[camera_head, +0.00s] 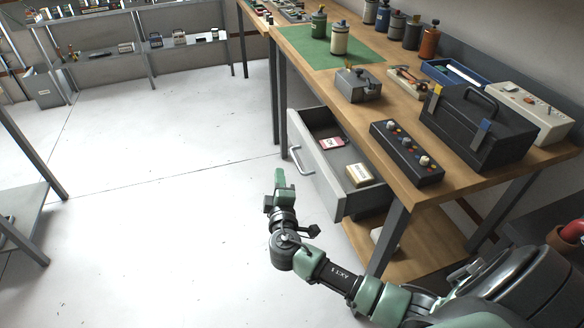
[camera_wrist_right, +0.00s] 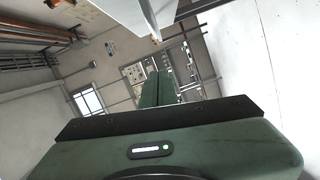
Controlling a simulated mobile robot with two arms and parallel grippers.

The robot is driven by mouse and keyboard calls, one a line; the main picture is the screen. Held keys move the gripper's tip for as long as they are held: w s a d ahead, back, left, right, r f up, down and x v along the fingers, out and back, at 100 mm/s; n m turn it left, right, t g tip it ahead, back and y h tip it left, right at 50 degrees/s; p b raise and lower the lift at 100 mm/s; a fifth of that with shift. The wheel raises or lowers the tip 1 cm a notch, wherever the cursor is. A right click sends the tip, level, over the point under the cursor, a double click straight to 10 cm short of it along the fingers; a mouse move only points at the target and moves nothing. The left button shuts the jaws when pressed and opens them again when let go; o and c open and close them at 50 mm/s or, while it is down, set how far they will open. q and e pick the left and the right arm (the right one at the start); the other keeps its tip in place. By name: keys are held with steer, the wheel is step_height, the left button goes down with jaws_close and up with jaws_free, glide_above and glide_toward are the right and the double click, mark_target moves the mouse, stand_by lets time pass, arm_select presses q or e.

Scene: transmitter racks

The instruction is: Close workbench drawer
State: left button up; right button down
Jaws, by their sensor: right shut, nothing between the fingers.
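The workbench drawer (camera_head: 318,176) is pulled out from under the wooden-topped workbench (camera_head: 393,105). It has a grey front with a silver handle (camera_head: 296,160), and a red-and-white item and a pale box lie inside. My right gripper (camera_head: 280,178) is shut and empty. In the head view it appears just left of the drawer front, below the handle, with a gap of floor between. In the right wrist view, its green fingers (camera_wrist_right: 157,88) are together, and a pale panel edge (camera_wrist_right: 148,18) shows above them; I cannot tell if it is the drawer. My left gripper is not in view.
The bench top holds a black toolbox (camera_head: 478,125), a black panel with knobs (camera_head: 406,152) and several canisters. A bench leg (camera_head: 388,240) and lower shelf stand right of my forearm. The pale floor (camera_head: 170,190) to the left is clear.

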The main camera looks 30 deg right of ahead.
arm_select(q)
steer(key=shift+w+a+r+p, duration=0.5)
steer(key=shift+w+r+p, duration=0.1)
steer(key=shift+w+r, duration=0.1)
arm_select(e)
steer(key=shift+w+d+f, duration=0.2)
steer(key=shift+w+d, duration=0.2)
steer(key=shift+d, duration=0.45)
steer(key=shift+w+d+f, duration=0.2)
steer(key=shift+w+d, duration=0.2)
steer(key=shift+d, duration=0.5)
steer(key=shift+w+d+f, duration=0.2)
steer(key=shift+w+d, duration=0.2)
steer(key=shift+d, duration=0.45)
